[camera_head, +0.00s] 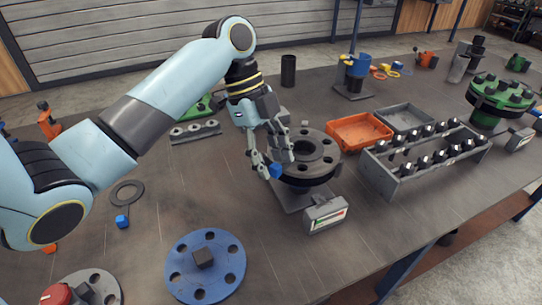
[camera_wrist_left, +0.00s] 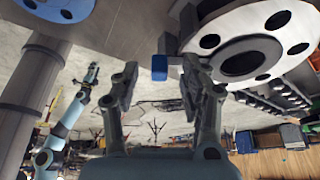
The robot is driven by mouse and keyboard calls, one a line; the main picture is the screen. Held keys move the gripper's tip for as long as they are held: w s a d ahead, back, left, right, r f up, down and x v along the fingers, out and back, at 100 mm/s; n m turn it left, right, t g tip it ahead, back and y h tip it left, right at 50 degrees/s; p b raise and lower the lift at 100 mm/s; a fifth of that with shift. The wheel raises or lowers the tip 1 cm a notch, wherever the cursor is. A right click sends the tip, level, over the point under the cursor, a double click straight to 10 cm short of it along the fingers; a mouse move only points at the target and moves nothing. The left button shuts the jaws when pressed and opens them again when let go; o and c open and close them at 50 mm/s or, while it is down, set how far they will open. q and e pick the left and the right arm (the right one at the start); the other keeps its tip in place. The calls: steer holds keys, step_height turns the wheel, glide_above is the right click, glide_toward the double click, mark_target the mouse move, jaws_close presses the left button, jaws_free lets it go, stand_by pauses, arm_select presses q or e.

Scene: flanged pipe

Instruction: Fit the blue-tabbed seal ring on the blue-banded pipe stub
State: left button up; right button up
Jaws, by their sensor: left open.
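My left gripper (camera_head: 273,166) is open at the left edge of a grey flange (camera_head: 313,150) with bolt holes and a dark bore. A blue tab (camera_head: 276,171) sits beside this flange, between the fingertips. In the left wrist view the tab (camera_wrist_left: 159,67) shows between the open fingers, near the flange (camera_wrist_left: 212,40). I cannot tell whether it belongs to a ring on the flange. A flat dark ring (camera_head: 127,192) with another blue tab (camera_head: 122,221) lies on the table. A light-blue arm, seemingly mine, ends in a small gripper (camera_wrist_left: 91,73) in the wrist view. No blue band is clear on the flanged pipe.
A small gauge box (camera_head: 325,214) stands before the flange. A blue disc (camera_head: 178,270) with holes lies near the front. An orange tray (camera_head: 357,133) and a long grey rack (camera_head: 440,160) stand to the right. A blue-topped cylinder (camera_head: 357,66) stands behind.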

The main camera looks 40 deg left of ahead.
arm_select(q)
steer(key=d+r+p+v, duration=0.1)
steer(key=d+p+v, duration=0.2)
steer(key=p+v, duration=0.6)
steer(key=v, duration=1.1)
steer(key=shift+r, duration=0.3)
stand_by(0.5)
